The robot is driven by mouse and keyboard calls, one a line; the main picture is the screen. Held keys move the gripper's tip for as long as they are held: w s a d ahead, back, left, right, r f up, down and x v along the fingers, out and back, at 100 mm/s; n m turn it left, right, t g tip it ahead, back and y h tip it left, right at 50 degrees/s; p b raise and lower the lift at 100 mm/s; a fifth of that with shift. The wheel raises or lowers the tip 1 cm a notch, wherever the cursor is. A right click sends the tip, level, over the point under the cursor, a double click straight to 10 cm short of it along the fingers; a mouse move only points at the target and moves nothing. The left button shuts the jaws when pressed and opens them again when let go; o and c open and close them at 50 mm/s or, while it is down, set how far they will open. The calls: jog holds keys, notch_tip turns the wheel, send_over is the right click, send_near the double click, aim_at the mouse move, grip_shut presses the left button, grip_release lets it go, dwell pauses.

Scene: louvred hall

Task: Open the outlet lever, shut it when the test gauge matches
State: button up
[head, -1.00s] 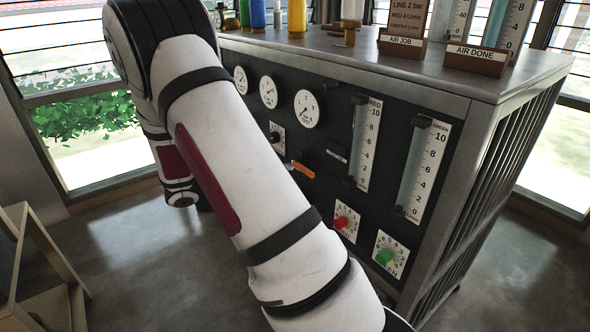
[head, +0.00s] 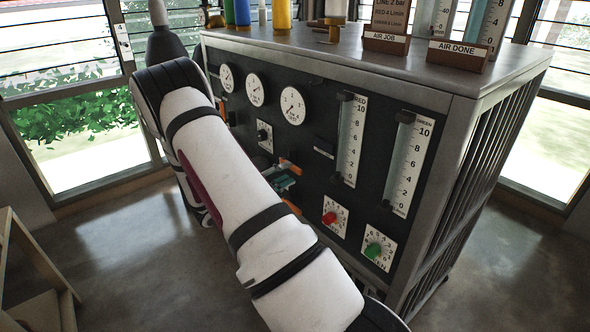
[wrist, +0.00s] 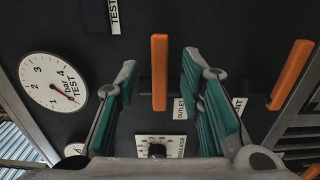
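In the wrist view an orange lever (wrist: 160,72) stands upright between my fingers, with gaps on both sides. The OUTLET label (wrist: 180,108) is beside it, partly behind the right finger. My gripper (wrist: 158,85) is open, with teal pads. In the head view my gripper (head: 283,176) is at the panel, partly hidden by my arm, with orange parts (head: 290,166) showing beside it. The test gauge (wrist: 54,82) is at the left in the wrist view, its needle toward the lower right. In the head view the test gauge (head: 293,105) is too small to read exactly.
A second orange lever (wrist: 291,75) is just right of my right finger. A red knob (head: 329,218), a green knob (head: 373,250) and two flow tubes (head: 347,140) are on the panel. Bottles and signs (head: 458,50) stand on top. Floor is open at left.

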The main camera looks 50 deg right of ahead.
aim_at(293, 170)
jog(key=shift+x, duration=2)
grip_shut()
